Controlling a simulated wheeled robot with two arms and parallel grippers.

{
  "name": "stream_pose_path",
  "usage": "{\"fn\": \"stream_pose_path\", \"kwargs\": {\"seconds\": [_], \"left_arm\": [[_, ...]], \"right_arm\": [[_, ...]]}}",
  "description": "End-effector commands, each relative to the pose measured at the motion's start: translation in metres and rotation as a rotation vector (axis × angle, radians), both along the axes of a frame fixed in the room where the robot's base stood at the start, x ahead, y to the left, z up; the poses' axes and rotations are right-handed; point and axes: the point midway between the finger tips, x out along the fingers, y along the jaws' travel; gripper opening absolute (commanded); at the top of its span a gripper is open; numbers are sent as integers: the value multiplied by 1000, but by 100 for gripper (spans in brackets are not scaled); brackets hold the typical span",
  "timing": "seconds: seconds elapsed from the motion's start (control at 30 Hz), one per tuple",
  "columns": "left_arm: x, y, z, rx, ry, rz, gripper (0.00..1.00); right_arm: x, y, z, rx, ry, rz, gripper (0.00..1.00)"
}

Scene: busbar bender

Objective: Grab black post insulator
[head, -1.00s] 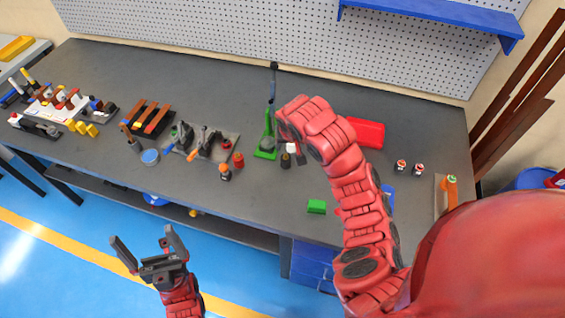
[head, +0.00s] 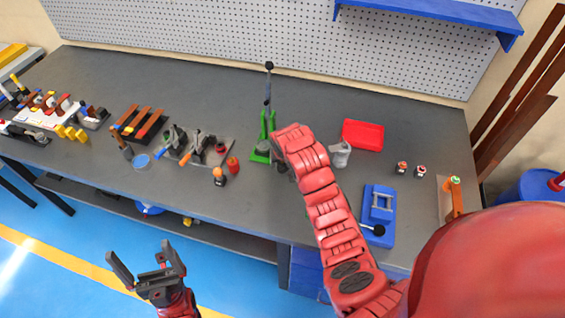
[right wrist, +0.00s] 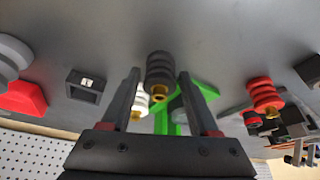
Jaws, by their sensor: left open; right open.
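The black post insulator (right wrist: 160,72) is a ribbed dark cylinder with a brass end. In the right wrist view it shows between the fingers of my open right gripper (right wrist: 158,82); I cannot tell whether they touch it. A white ribbed insulator (right wrist: 140,103) shows beside it, near the left finger. In the head view my right arm hides the black insulator and most of the right gripper. My left gripper (head: 145,260) is open and empty, in front of the bench over the floor.
A green lever tool (head: 263,148) stands close to my right gripper. A red insulator (head: 232,164) is left of it. A red tray (head: 363,135), a grey object (head: 340,153) and a blue vise (head: 378,214) lie right of my arm. The bench's back strip is clear.

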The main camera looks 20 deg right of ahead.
Motion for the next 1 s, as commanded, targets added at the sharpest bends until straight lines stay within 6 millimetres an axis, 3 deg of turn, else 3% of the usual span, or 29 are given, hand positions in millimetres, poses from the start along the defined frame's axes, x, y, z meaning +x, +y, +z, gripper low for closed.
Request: {"fn": "stream_pose_path", "kwargs": {"seconds": [0.3,0.63,1.0], "left_arm": [[0,0,1,0,0,0,100],[0,0,1,0,0,0,100],[0,0,0,0,0,0,100]], "right_arm": [[1,0,-5,-1,0,0,59],[1,-1,-5,-1,0,0,0],[2,-1,-4,0,-1,-1,0]]}}
